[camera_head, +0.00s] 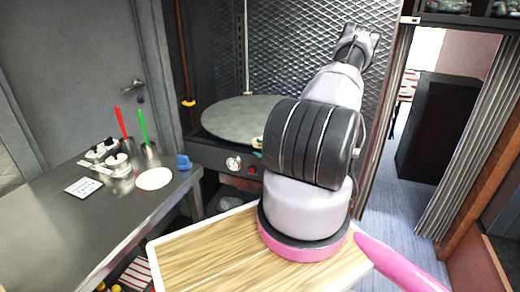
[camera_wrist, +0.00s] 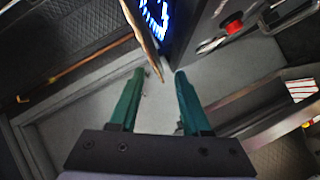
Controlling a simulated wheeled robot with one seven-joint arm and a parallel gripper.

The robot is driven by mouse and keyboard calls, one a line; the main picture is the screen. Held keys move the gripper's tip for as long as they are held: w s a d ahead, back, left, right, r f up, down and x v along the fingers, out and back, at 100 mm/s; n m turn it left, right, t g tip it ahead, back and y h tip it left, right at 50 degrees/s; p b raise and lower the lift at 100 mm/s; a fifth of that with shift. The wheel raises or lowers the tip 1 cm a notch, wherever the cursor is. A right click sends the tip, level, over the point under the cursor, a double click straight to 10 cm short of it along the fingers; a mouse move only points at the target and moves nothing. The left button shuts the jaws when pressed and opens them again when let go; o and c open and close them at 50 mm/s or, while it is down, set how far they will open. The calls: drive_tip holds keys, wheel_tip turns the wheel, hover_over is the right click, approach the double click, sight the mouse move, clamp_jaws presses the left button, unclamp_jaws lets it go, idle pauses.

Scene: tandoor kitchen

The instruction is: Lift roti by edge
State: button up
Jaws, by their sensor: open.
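In the wrist view, the two green fingers of my gripper (camera_wrist: 160,73) are open. A thin tan sheet that looks like the roti (camera_wrist: 145,42) appears nearly edge-on, its lower end reaching the gap between the fingertips; I cannot tell whether it touches either finger. In the head view, a small tan piece (camera_head: 257,142) shows at the front edge of the round grey griddle (camera_head: 235,118), beside my arm. My arm hides the rest of it and most of the gripper there.
A steel counter (camera_head: 60,235) at left holds a white disc (camera_head: 154,179), red and green-handled utensils (camera_head: 142,127) and a blue object (camera_head: 184,162). A wooden board (camera_head: 200,255) lies in front.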

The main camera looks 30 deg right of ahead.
drive_tip(key=shift+s, duration=0.1)
drive_tip(key=v, duration=1)
drive_tip(key=shift+s, duration=0.3)
